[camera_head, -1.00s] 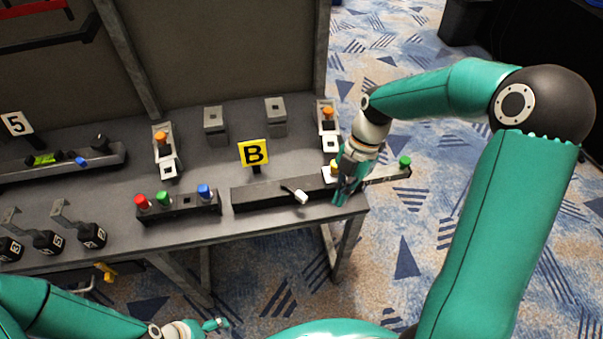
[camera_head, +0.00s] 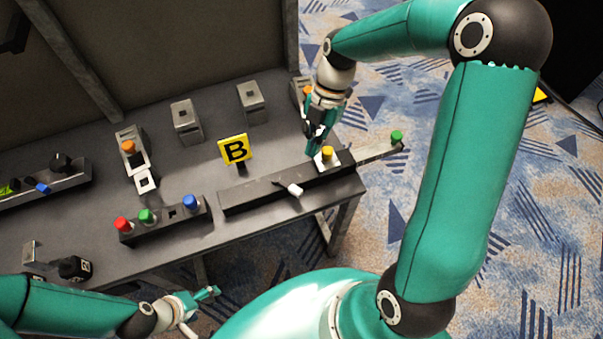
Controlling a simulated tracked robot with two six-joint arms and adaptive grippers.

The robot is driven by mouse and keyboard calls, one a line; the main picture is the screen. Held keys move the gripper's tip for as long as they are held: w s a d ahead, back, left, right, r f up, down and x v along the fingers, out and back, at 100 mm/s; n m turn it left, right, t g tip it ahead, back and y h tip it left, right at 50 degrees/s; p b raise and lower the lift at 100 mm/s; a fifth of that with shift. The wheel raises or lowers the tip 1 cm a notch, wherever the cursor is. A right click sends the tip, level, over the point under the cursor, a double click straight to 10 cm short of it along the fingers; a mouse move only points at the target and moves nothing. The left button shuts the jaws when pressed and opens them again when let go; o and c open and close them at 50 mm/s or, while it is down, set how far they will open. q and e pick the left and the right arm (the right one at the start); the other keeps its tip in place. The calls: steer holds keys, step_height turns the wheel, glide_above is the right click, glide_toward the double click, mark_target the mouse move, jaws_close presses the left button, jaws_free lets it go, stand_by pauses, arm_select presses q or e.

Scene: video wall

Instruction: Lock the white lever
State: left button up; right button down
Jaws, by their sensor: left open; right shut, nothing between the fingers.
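The white lever (camera_head: 294,189) sits on a long dark bar (camera_head: 250,197) at the table's front right, with its white tip pointing toward the front edge. My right gripper (camera_head: 313,148) is shut and empty, pointing down over the table just behind the bar, beside the yellow button (camera_head: 327,153). It is apart from the lever, above and to its right; I cannot tell if it touches the table. My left gripper (camera_head: 212,294) is open and empty, low in front of the table and away from the lever.
A yellow sign B (camera_head: 235,149) stands behind the bar. A box with red, green and blue buttons (camera_head: 165,217) lies to its left. A grey strip with a green button (camera_head: 396,136) sticks out past the table's right edge. Grey blocks (camera_head: 187,121) stand further back.

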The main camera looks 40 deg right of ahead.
mark_target(286, 186)
steer(key=shift+f, duration=0.1)
steer(key=p+x, duration=0.1)
steer(key=x, duration=0.9)
steer(key=shift+a, duration=0.1)
